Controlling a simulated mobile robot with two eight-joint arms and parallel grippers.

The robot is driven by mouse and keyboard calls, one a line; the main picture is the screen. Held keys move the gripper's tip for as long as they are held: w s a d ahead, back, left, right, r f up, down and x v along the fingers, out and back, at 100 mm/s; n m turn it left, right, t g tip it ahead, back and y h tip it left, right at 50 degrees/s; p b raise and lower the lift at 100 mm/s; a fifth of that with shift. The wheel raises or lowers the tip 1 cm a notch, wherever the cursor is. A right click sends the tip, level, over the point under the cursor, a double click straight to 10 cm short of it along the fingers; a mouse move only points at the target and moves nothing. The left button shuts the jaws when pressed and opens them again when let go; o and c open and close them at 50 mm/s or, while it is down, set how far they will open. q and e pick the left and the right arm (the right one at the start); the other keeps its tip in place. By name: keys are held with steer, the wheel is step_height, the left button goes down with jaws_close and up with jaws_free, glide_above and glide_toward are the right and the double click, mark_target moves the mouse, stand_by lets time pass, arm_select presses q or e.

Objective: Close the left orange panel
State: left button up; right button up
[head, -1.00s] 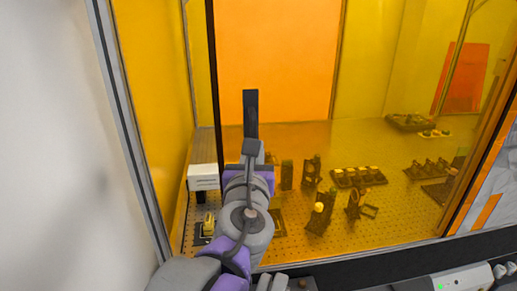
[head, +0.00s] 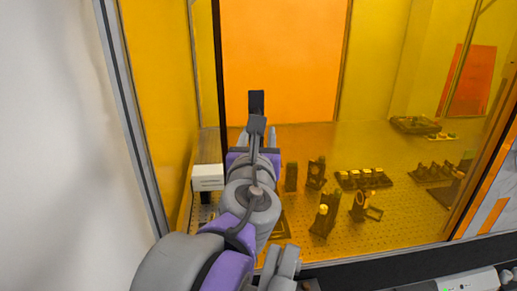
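The left orange panel (head: 285,65) is a tall see-through sheet with a black upright left edge (head: 218,90). An open gap shows left of that edge, where a white box is seen untinted. A black upright handle (head: 257,101) shows on the panel; its lower part is hidden behind my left gripper. My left gripper (head: 257,137) is seen from behind just below the handle's visible part. Its grey fingers show apart on either side; contact with the handle is hidden. Grey finger-like parts (head: 281,263) at the bottom may be my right gripper; I cannot tell its state.
The white box (head: 207,178) stands in the gap at left. A grey frame post (head: 138,130) bounds the opening. Behind the orange sheet, several dark optic mounts (head: 362,178) stand on a perforated table. A grey device (head: 470,281) sits at the lower right.

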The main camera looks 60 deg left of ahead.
mark_target(260, 97)
arm_select(q)
step_height(260, 97, up, 7)
steer(key=shift+f, duration=0.1)
steer(key=shift+f, duration=0.1)
stand_by(0.4)
